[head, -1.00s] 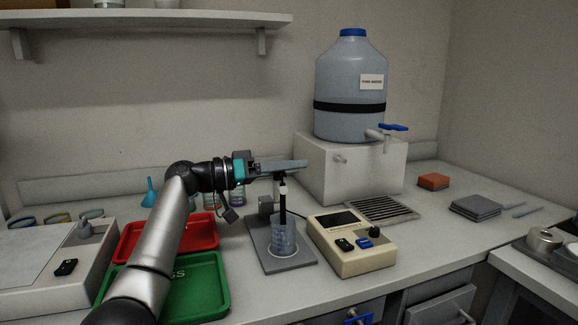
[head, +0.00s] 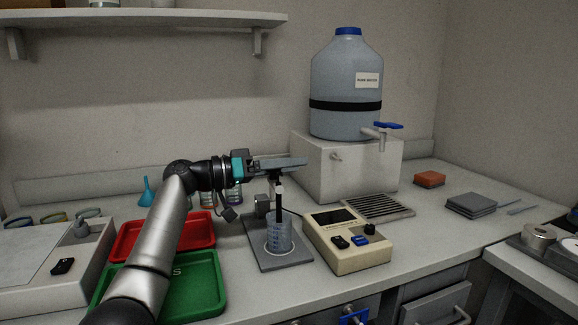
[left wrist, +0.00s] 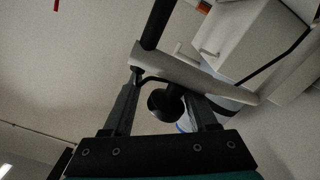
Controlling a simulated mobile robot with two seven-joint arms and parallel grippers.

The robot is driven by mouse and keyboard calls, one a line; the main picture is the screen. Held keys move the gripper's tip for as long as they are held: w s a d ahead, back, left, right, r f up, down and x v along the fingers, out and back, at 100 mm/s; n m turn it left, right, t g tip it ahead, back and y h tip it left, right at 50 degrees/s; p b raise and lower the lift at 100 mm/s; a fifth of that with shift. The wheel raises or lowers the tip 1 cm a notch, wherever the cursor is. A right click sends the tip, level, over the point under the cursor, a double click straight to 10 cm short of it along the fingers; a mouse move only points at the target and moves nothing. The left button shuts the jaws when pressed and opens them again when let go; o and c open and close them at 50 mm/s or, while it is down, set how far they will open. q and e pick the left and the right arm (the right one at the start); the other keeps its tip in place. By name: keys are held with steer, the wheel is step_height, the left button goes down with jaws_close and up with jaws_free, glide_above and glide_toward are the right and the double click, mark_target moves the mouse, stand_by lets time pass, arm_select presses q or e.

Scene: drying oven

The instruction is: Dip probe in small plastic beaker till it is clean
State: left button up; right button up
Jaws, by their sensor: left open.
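The probe (head: 279,209) is a dark upright rod with a white band near its top. Its lower end is inside the small plastic beaker (head: 279,236), a clear cup on the grey stand base (head: 296,257). Whether the probe is clean cannot be told. My left gripper (head: 292,163) is level, just above the probe's top. In the left wrist view my left gripper (left wrist: 163,100) is open, with a black knob (left wrist: 165,103) showing between its fingers. Contact with the knob is unclear. My right gripper is not in view.
A cream meter (head: 346,256) stands right of the beaker. A red tray (head: 196,242) and a green tray (head: 213,305) lie left, under my arm. A water jug (head: 346,80) stands on a white box (head: 375,165) behind. Grey slabs (head: 470,204) lie at the right.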

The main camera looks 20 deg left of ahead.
arm_select(q)
steer(key=shift+a+f, duration=0.1)
steer(key=shift+f, duration=0.35)
steer(key=p+v, duration=0.2)
steer(key=v, duration=1.3)
steer(key=shift+r, duration=0.4)
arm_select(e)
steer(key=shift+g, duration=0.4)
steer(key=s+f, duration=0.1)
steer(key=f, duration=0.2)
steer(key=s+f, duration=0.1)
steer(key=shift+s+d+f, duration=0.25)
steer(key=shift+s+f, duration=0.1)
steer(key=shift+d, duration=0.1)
